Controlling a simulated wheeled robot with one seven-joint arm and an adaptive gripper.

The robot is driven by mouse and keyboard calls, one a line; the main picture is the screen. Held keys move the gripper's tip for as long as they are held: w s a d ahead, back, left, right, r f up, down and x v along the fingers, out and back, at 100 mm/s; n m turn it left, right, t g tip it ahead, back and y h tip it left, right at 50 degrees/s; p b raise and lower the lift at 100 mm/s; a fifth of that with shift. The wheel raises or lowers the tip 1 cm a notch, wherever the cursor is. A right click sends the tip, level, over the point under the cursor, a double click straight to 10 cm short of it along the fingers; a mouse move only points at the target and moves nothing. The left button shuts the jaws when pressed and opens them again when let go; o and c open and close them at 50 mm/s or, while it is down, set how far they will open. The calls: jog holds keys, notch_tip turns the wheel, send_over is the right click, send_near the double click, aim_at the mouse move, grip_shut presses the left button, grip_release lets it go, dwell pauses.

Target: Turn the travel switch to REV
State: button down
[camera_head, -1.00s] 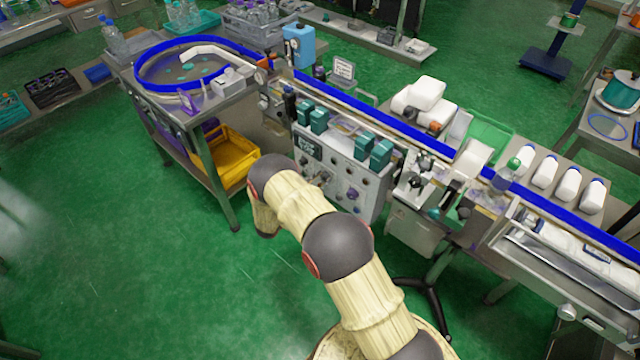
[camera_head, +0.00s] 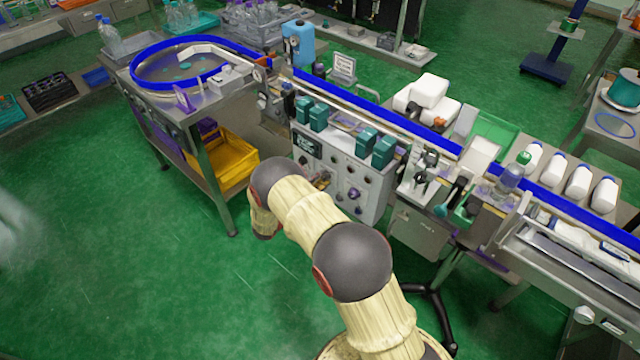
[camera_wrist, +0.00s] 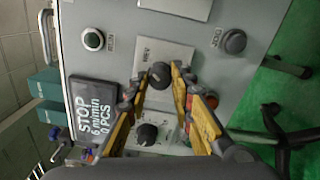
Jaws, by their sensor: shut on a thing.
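In the wrist view, the grey control panel (camera_wrist: 200,20) fills the middle. My gripper (camera_wrist: 160,80) has its yellow fingers on either side of a black rotary knob (camera_wrist: 160,74) on a pale label plate, and is shut on it.
A display (camera_wrist: 95,112) reads STOP, 6 m/min, 0 PCS. The blue-edged conveyor (camera_head: 370,108) runs behind the panel. A round table (camera_head: 150,88) stands left. Green floor is clear at left.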

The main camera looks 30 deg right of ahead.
jog(key=shift+f+m+b, duration=0.1)
jog(key=shift+m+b, duration=0.25)
jog(key=shift+m, duration=0.55)
jog(key=c, duration=1.6)
grip_release()
jog(key=shift+o, duration=0.3)
jog(key=v, duration=1.2)
